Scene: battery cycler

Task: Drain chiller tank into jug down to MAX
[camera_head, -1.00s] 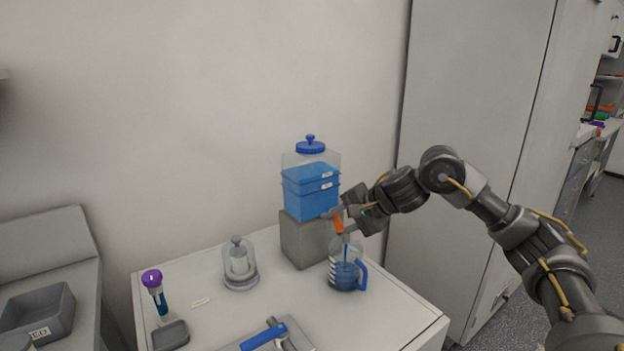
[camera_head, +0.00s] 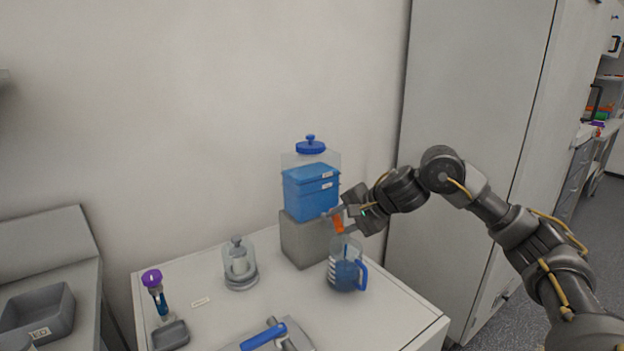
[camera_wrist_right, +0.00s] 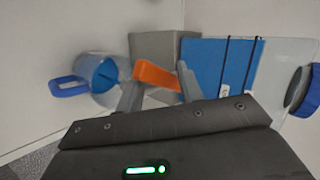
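The clear chiller tank (camera_head: 310,192) with a blue lid holds blue liquid and stands on a grey block. Its orange tap lever (camera_head: 338,223) is low on its right side and also shows in the right wrist view (camera_wrist_right: 157,77). The clear jug (camera_head: 346,270) with a blue handle stands on the bench below the tap, partly filled with blue liquid. My right gripper (camera_head: 344,218) is at the lever. Its fingers (camera_wrist_right: 160,92) are apart, with the lever lying between and across their tips. Whether both fingers touch it is unclear. My left gripper is out of view.
The grey block (camera_head: 304,242) is behind the jug. A small glass jar (camera_head: 240,265), a purple-capped tube (camera_head: 155,290) and a blue-handled tool (camera_head: 264,336) are on the bench (camera_head: 390,308). A tall cabinet (camera_head: 470,110) stands at the right.

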